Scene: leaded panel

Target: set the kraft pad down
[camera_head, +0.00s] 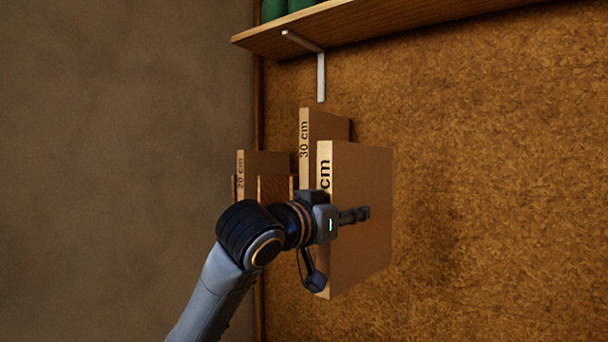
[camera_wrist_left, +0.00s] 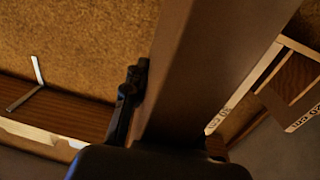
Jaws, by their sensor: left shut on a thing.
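The kraft pad (camera_head: 365,175) is a large flat brown slab with a pale edge, its label partly hidden so only "cm" shows. In the left wrist view the pad (camera_wrist_left: 210,60) runs up through the middle, close in front of the camera. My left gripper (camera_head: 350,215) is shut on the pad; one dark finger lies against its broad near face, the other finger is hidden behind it. In the wrist view one finger of the left gripper (camera_wrist_left: 132,100) shows beside the pad. What is under the pad cannot be told. My right gripper is not in view.
Behind the pad stand a "30 cm" slab (camera_head: 325,128) and a lower "20 cm" slab (camera_head: 265,163), with a wooden piece (camera_head: 275,188) between. A wooden shelf (camera_head: 370,22) on a white bracket (camera_head: 320,75) juts from the cork surface (camera_head: 490,180), which is clear at right.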

